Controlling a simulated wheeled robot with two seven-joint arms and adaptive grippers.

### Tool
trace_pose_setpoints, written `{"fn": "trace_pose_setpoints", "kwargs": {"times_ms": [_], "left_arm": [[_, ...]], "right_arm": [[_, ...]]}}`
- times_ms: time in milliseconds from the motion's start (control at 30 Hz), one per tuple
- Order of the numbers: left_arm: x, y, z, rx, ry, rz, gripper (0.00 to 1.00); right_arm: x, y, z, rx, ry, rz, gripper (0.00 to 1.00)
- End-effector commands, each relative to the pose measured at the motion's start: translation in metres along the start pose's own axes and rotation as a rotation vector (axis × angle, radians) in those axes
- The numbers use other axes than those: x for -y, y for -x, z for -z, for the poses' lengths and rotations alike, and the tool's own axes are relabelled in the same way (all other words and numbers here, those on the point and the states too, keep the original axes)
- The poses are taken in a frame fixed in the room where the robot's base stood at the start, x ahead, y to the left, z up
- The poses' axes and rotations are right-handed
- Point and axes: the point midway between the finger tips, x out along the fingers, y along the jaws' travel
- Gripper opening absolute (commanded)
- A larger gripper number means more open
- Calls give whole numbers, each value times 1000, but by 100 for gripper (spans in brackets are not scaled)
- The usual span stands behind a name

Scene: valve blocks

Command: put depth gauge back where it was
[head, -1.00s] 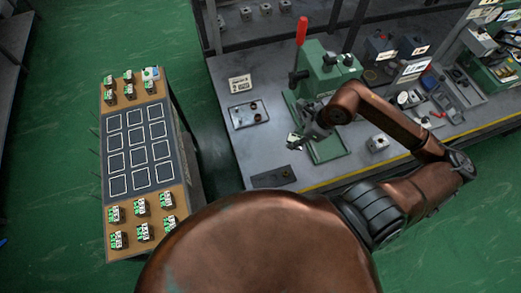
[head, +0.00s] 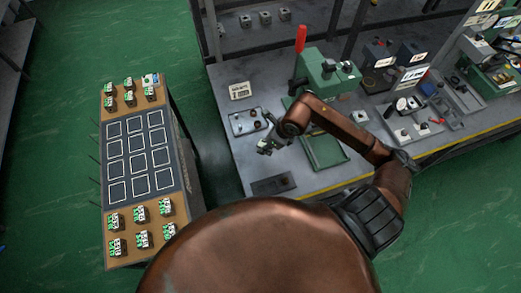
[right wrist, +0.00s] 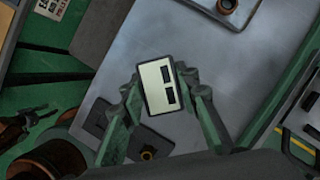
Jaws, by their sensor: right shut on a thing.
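In the head view, my right gripper (head: 266,146) is over the bench, left of the green press and close to the shallow tray (head: 238,128). The gauge is too small there to make out clearly. A flat dark plate (head: 273,185) lies on the bench near its front left. My left gripper is out of view.
The green press (head: 328,72) with a red-tipped lever stands right of the gripper. A small sign (head: 240,90) stands behind the tray. Trays and parts fill the bench's right side. A separate table (head: 107,160) at left bears green-and-white blocks and outlined squares.

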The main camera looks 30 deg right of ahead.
Motion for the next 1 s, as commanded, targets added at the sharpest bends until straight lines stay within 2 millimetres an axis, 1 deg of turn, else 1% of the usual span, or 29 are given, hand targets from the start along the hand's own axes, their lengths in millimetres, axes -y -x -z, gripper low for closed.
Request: {"fn": "trace_pose_setpoints", "kwargs": {"times_ms": [67,267,333,433,500,567,867,900,1000], "left_arm": [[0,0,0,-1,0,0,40],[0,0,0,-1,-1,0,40],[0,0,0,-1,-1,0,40],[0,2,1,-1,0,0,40],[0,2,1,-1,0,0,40],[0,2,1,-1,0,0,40],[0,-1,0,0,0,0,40],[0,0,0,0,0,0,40],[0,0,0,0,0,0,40]], "right_arm": [[-1,-9,-4,2,-1,-1,0],[-2,-20,-7,2,0,0,0],[-3,-28,-10,2,-1,-2,0],[-4,-43,0,-2,-4,-4,0],[-3,-51,2,0,-3,-1,0],[-3,-54,3,2,-1,-1,0],[-2,-57,5,0,1,1,0],[-2,-57,5,0,1,1,30],[-2,-56,5,0,0,1,37]]}}
